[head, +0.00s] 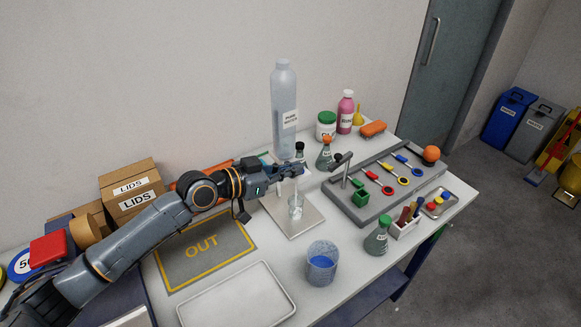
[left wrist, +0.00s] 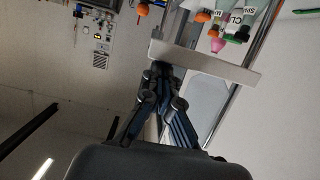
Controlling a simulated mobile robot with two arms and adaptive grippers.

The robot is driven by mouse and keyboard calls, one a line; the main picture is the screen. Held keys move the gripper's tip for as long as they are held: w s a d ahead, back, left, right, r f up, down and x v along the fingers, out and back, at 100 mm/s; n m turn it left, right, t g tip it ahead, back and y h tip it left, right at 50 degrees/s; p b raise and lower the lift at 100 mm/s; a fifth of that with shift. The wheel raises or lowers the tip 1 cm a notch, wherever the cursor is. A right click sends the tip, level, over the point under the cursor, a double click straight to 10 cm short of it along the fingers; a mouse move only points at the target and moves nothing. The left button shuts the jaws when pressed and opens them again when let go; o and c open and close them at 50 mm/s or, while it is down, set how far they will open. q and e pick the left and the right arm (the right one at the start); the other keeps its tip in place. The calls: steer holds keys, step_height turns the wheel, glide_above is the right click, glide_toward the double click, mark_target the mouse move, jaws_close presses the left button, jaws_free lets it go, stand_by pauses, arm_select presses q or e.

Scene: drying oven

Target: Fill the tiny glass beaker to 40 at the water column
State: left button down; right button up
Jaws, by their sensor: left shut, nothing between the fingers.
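The water column (head: 284,105) is a tall clear bottle with a label, standing against the wall. A tiny glass beaker (head: 296,212) stands upright on the pale square plate (head: 312,222) in front of the column. The marks and the water level in the beaker are too small to read. My left gripper (head: 303,169) is shut and empty, above the beaker and in front of the column's lower part. Its fingers hide the column's outlet. In the left wrist view the fingertips (left wrist: 163,70) are together beside a pale bar (left wrist: 210,64); contact is unclear. My right gripper is not in view.
A larger beaker with blue contents (head: 321,265) stands at the front. A grey tool rack (head: 362,218) and a green-capped flask (head: 377,240) are to the right. The OUT mat (head: 230,262) and an empty tray (head: 240,302) lie left and front. LIDS boxes (head: 130,190) are behind my arm.

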arm_select(q)
steer(key=s+a+r+b, duration=0.2)
steer(key=s+a+r, duration=0.3)
steer(key=a, duration=0.3)
steer(key=shift+s+r, duration=0.4)
steer(key=shift+r, duration=0.1)
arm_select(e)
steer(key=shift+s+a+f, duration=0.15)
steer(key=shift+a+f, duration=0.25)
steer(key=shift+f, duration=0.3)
